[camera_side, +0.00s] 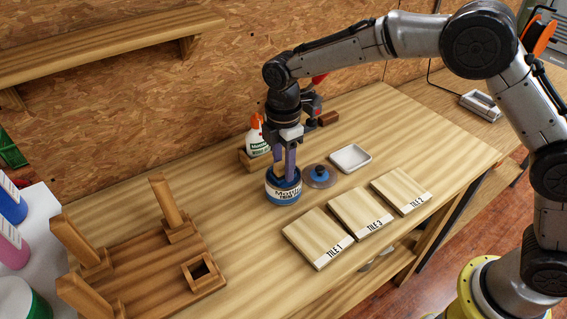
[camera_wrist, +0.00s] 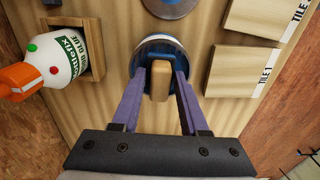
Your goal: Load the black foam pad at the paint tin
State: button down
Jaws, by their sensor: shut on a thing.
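The paint tin (camera_side: 284,192), blue with a white label, stands on the workbench. My gripper (camera_side: 287,176) points straight down over it, its purple fingers reaching its open top. In the wrist view, my gripper (camera_wrist: 160,76) is shut on the foam pad's light wooden handle (camera_wrist: 160,83). The tin's pale rim (camera_wrist: 158,40) and blue inside show around the fingertips. The black foam itself is hidden below the handle, so I cannot tell how deep it sits or whether it touches paint.
Three wooden tiles, TILE 1 (camera_side: 317,238), TILE 3 (camera_side: 360,212) and TILE 2 (camera_side: 401,190), lie right of the tin. Nearby are a blue-knobbed round disc (camera_side: 319,176) and white tray (camera_side: 350,158). A glue bottle (camera_side: 257,139) stands behind; a wooden rack (camera_side: 150,265) is left.

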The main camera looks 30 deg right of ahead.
aim_at(283, 162)
jog(key=shift+f, duration=0.1)
dwell(0.3)
jog(key=shift+r, duration=3.55)
